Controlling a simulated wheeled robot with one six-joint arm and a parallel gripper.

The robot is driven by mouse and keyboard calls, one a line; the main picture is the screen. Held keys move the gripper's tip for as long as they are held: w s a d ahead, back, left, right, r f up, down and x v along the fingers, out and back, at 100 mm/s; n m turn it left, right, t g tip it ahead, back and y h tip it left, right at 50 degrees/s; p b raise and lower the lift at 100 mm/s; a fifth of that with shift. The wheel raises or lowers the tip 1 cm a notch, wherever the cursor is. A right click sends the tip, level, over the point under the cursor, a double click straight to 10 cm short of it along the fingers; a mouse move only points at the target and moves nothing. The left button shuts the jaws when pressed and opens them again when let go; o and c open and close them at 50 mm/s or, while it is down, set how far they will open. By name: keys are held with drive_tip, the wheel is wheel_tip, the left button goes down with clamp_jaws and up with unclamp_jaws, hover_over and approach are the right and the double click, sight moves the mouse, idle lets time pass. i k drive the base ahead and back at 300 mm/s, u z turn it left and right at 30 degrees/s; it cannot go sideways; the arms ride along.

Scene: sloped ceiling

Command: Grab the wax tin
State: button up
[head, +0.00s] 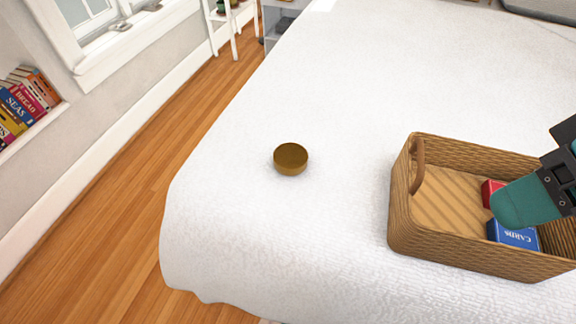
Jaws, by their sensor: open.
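The wax tin (291,159), a small round brown-gold tin, sits flat on the white bed (340,95), left of the wicker basket and apart from it. My gripper (510,207) shows at the right edge as a teal finger with dark parts behind it. It is over the right part of the basket, well to the right of the tin. The rest of my gripper is cut off by the frame edge. Nothing is seen held in it.
The wicker basket (408,225) with a brown handle holds a blue card box (512,236) and a red box (490,192). The bed around the tin is clear. A wooden floor, window and bookshelf (28,105) lie left.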

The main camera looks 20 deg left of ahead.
sight(290, 160)
drive_tip(key=k, duration=0.4)
drive_tip(key=z, duration=2.4)
drive_tip(key=k, duration=2)
drive_tip(key=u, duration=2.3)
drive_tip(key=i, duration=1.05)
drive_tip(key=u, duration=0.05)
